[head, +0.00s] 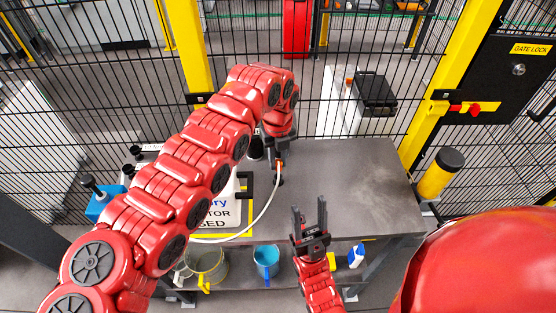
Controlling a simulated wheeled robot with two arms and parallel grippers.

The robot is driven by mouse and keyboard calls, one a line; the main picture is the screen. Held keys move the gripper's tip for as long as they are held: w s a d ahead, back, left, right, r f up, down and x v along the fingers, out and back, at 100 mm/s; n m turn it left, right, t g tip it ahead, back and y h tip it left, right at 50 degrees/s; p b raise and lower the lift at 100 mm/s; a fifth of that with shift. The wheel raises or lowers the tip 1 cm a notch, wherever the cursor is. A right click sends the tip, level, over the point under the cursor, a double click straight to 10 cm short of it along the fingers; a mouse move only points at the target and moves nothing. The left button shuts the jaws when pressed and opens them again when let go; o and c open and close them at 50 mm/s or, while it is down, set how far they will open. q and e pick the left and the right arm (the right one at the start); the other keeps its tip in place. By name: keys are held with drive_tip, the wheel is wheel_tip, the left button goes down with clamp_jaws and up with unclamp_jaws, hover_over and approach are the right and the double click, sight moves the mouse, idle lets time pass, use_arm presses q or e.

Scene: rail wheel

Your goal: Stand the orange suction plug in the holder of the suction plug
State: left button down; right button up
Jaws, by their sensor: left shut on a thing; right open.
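My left gripper (280,155) is above the back part of the grey table (340,190), shut on a small orange piece, the suction plug (281,165). Only a little of the plug shows below the fingers. A pale hose (263,211) curves from the plug down and to the left. A small dark shape (280,182) is just under the plug; I cannot tell whether it is the holder or part of the plug, nor whether they touch. My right gripper (308,210) is open and empty, pointing up at the table's front edge.
A blue container (103,206) is farther left. A shelf below holds a yellowish bucket (205,265) and a blue cup (266,259). A mesh fence closes the back. The table's right half is bare.

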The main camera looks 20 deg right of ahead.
sight(278, 168)
use_arm(q)
drive_tip(key=shift+b, duration=0.35)
idle(0.4)
drive_tip(key=shift+f+b, duration=1.2)
drive_tip(key=shift+f, duration=0.6)
drive_tip(key=shift+b, duration=0.6)
idle(1.4)
idle(0.5)
drive_tip(key=c, duration=0.6)
unclamp_jaws()
drive_tip(key=shift+c, duration=0.2)
wheel_tip(278, 168, up, 18)
drive_tip(key=p, duration=0.7)
drive_tip(key=shift+f+p, duration=0.25)
drive_tip(key=shift+p, duration=0.15)
drive_tip(key=shift+w, duration=0.1)
